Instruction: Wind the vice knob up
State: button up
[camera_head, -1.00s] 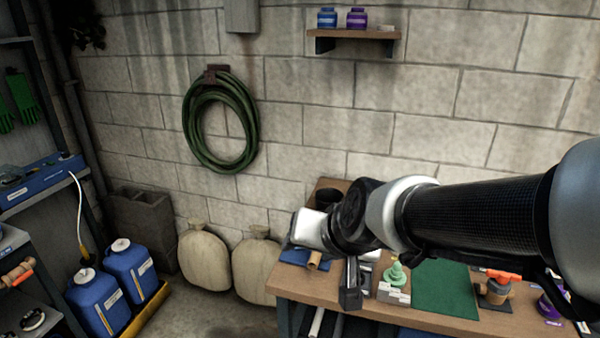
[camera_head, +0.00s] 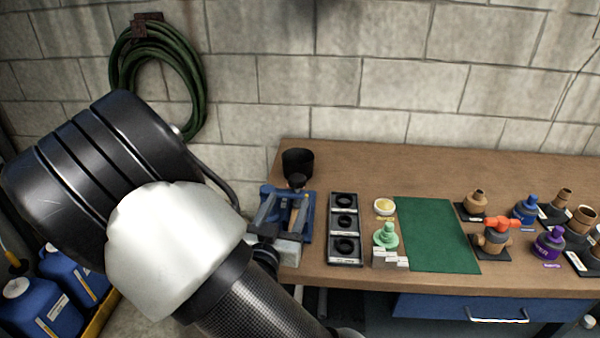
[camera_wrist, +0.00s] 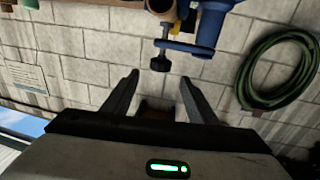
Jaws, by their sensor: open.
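The blue vice (camera_head: 306,222) stands at the left end of the wooden bench, partly covered by my arm. A tan pipe piece (camera_head: 298,216) sits in it. A black knob (camera_head: 297,181) appears at its top. In the wrist view, the black knob (camera_wrist: 160,63) hangs on a thin stem near the blue vice body (camera_wrist: 208,25), at the top of the picture. My gripper (camera_wrist: 160,79) is open and empty. The knob shows beyond the gap between its fingertips; I see no contact. In the head view I cannot clearly make out the fingers.
A black pot (camera_head: 298,160) stands behind the vice. A black tray with round rings (camera_head: 344,245), a green fitting (camera_head: 386,235) and a green mat (camera_head: 436,236) lie to its right. Several fittings stand farther right. A green hose (camera_head: 195,95) hangs on the wall.

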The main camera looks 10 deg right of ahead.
aim_at(297, 182)
jog(key=x, duration=1.4)
jog(key=shift+w+d, duration=0.1)
jog(key=shift+w, duration=0.15)
jog(key=c, duration=1)
